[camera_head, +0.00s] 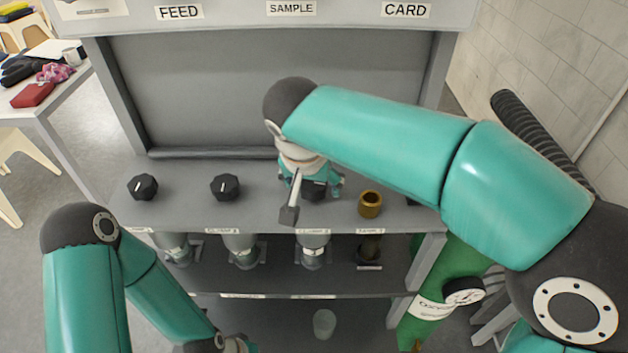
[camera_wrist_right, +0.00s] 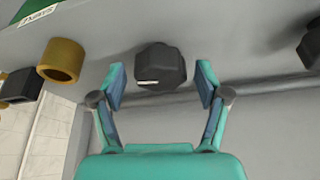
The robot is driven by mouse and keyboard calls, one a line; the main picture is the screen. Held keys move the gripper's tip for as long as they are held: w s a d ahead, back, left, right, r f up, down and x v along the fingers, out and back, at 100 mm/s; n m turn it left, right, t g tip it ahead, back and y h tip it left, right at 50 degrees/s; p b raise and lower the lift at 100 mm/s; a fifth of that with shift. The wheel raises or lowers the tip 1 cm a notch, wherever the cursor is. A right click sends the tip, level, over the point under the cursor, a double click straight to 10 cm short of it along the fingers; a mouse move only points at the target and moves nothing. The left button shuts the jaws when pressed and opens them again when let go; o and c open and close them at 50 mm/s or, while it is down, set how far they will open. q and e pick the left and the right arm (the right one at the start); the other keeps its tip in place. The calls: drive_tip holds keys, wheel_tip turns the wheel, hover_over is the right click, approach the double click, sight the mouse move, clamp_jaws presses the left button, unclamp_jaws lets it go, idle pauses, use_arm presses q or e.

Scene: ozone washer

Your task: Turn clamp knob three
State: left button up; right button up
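The third black clamp knob (camera_head: 315,190) is on the grey shelf, mostly hidden in the head view by my right gripper (camera_head: 313,180). In the right wrist view the faceted knob (camera_wrist_right: 161,68) lies between and slightly beyond the two fingers of my right gripper (camera_wrist_right: 161,88). The fingers are open, with a gap on each side of the knob. Its white pointer line runs sideways across the picture there. My left gripper (camera_head: 237,344) is low at the bottom edge, cut off, and its fingers cannot be made out.
Two more black knobs (camera_head: 143,187) (camera_head: 225,187) stand left on the shelf, and a brass ring (camera_head: 370,204) stands right. Clamped cylinders (camera_head: 312,250) are below. A green gas bottle (camera_head: 440,290) with a gauge is at right. A clear cup (camera_head: 324,323) is lower down.

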drive_tip(key=c, duration=1)
drive_tip(key=m+h, duration=0.1)
drive_tip(key=m, duration=0.2)
drive_tip(key=shift+w+a+m, duration=0.1)
drive_tip(key=shift+m, duration=0.2)
drive_tip(key=m+g+h+p, duration=0.1)
drive_tip(key=m, duration=0.2)
drive_tip(key=shift+r+m, duration=0.15)
drive_tip(key=shift+m, duration=0.15)
drive_tip(key=m+g+p, duration=0.1)
drive_tip(key=m, duration=0.1)
drive_tip(key=m+h+p, duration=0.1)
drive_tip(key=m+p, duration=0.1)
drive_tip(key=shift+w+a+m+g, duration=0.1)
drive_tip(key=shift+w+m+g, duration=0.05)
drive_tip(key=shift+m+g, duration=0.2)
drive_tip(key=shift+m+g+p, duration=0.75)
drive_tip(key=shift+m+p, duration=0.55)
drive_tip(key=shift+m, duration=0.45)
